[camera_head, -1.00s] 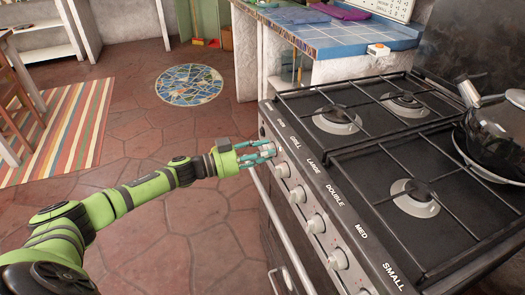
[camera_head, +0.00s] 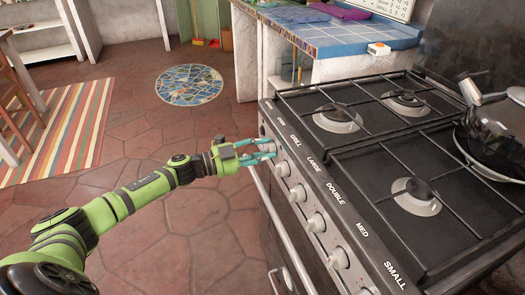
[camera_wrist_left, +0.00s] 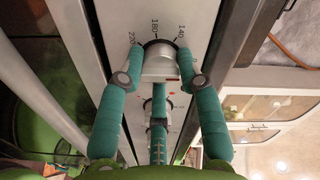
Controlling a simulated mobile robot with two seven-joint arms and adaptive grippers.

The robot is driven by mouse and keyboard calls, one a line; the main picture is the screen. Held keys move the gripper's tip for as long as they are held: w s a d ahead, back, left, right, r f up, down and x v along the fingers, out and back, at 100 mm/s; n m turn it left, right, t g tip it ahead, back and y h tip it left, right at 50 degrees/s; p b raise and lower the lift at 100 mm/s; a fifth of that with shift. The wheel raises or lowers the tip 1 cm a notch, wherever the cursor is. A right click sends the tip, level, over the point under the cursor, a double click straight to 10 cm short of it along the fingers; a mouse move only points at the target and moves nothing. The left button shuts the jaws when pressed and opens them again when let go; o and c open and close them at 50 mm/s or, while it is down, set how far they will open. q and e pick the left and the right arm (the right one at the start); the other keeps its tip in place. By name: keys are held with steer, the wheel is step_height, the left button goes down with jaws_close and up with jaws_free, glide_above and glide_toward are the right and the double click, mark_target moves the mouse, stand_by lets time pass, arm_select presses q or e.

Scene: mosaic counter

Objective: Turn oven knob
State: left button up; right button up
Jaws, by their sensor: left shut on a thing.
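The stove's front panel (camera_head: 328,235) carries a row of pale knobs. My left gripper (camera_head: 270,150) is at the far end of this row, by the knob nearest the back. In the left wrist view, the oven knob (camera_wrist_left: 161,62) is a pale round knob with temperature marks around it. The left gripper (camera_wrist_left: 162,80) is shut on it, with teal fingers on both sides. In the head view the fingers mostly hide this knob. The right gripper is not in view.
A silver handle bar (camera_head: 283,232) runs along the stove front below the knobs. A black pan (camera_head: 497,135) stands on the hob at the right. A blue-tiled counter (camera_head: 345,40) is behind the stove. The floor left of the stove is open.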

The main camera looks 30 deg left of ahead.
arm_select(q)
steer(key=shift+a+f, duration=0.1)
steer(key=shift+f, duration=0.05)
steer(key=o, duration=1.2)
steer(key=shift+w, duration=0.1)
steer(key=shift+c, duration=0.2)
steer(key=v, duration=1.2)
